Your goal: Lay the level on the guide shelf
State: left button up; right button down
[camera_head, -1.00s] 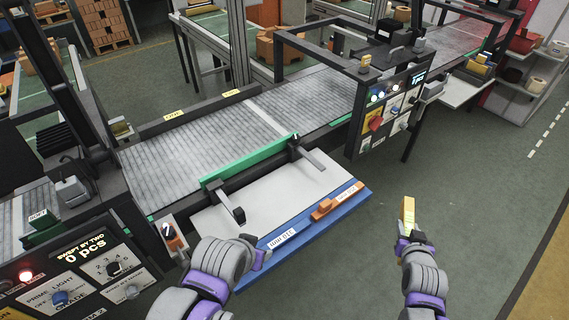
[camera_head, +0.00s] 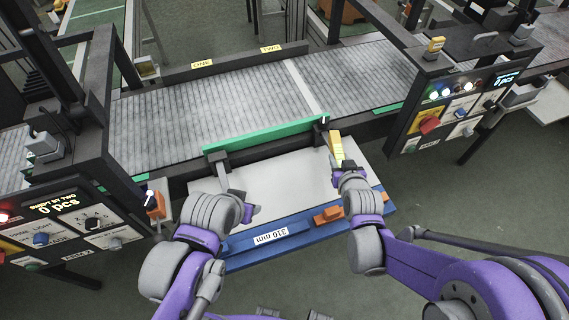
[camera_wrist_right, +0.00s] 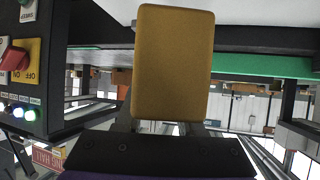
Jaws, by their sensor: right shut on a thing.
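The level is a small yellow block (camera_head: 336,146), held in my right gripper (camera_head: 342,168) above the right part of the guide shelf. In the right wrist view the level (camera_wrist_right: 174,60) shows as a mustard-yellow face between the fingers of my right gripper (camera_wrist_right: 170,125). The guide shelf (camera_head: 270,190) is a pale board with a green fence (camera_head: 262,136) behind and a blue front strip (camera_head: 240,256) marked 310 mm. Whether the level touches the shelf or fence cannot be told. My left gripper (camera_head: 247,210) is over the shelf's left part; its jaws are unclear.
A grey roller conveyor (camera_head: 220,105) runs behind the fence. Dark clamp arms (camera_head: 220,162) reach over the shelf. An orange slider (camera_head: 328,215) sits on the blue strip. Control panels (camera_head: 450,110) flank the shelf. The shelf's middle is bare.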

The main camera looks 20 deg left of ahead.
jog(key=s+a+f+n+g+y+b, duration=0.1)
jog(key=s+a+f+n+y, duration=0.1)
jog(key=a, duration=0.6)
jog(key=s+a+f+n+y+b, duration=0.1)
jog(key=s+a, duration=0.1)
jog(key=a, duration=0.6)
pick_arm(q)
jog(key=shift+g, duration=0.3)
jog(key=shift+s+f+b, duration=0.5)
jog(key=shift+f, duration=0.8)
jog(key=shift+s+f+b, duration=0.5)
jog(key=shift+f+b, duration=0.05)
jog(key=shift+f, duration=0.75)
jog(key=shift+s+f+b, duration=0.5)
jog(key=shift+f, duration=0.8)
pick_arm(e)
jog(key=shift+w+d+f, duration=0.1)
jog(key=shift+d+f, duration=0.05)
jog(key=shift+f, duration=1.6)
jog(key=shift+w+d+f, duration=0.1)
jog(key=shift+f, duration=1.65)
